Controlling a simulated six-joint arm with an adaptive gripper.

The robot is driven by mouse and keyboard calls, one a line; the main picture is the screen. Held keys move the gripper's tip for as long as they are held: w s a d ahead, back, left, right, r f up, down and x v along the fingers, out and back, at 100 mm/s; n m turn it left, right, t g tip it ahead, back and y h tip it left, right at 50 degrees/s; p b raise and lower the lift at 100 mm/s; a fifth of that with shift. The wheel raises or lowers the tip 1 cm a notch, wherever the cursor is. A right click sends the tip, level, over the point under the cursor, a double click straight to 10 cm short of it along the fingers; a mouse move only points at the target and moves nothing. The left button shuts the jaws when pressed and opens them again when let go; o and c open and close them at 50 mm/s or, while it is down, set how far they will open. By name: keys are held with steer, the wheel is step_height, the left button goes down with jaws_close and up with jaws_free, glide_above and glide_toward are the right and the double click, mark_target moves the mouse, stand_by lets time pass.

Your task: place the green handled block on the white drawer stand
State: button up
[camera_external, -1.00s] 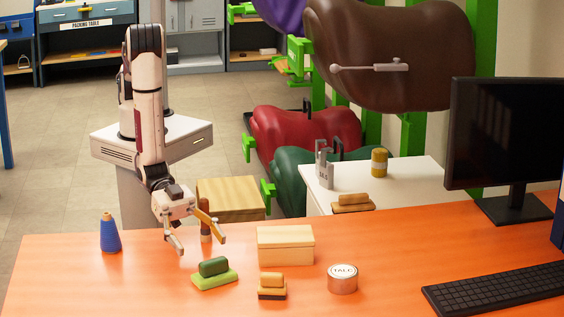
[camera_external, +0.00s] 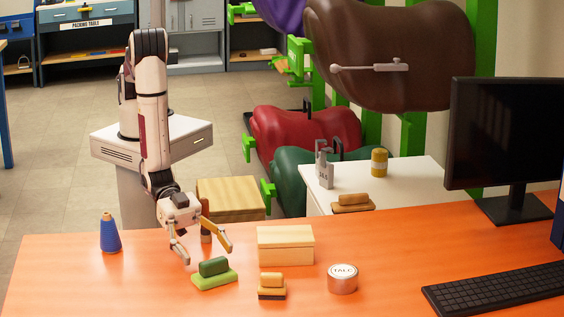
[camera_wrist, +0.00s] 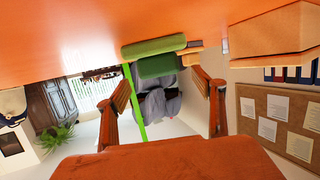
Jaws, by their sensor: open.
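The green handled block (camera_external: 215,278) has a light green base and a dark green handle. It lies on the orange table, and also shows in the wrist view (camera_wrist: 153,47) near top centre. My gripper (camera_external: 208,255) is just above and behind it, open and empty, its fingers spread; the two fingers also show in the wrist view (camera_wrist: 162,80).
A blue thread cone (camera_external: 109,236) stands left of the gripper. The table's front left is clear.

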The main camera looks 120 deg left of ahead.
mark_target(213, 260)
steer(key=shift+x, duration=2.15)
steer(key=shift+r, duration=0.1)
steer(key=c, duration=1.4)
steer(key=shift+o, duration=0.2)
steer(key=shift+r, duration=5)
steer(key=a+r+n+y, duration=0.1)
steer(key=a+r, duration=0.3)
steer(key=a, duration=0.8)
steer(key=a+r+n+y, duration=0.2)
steer(key=a+r+y, duration=0.1)
steer(key=a, duration=1)
steer(key=a+r+n+t+y, duration=0.1)
steer(key=a+r, duration=0.4)
steer(key=a, duration=0.7)
steer(key=shift+a+r+y, duration=0.25)
steer(key=shift+r+y, duration=0.15)
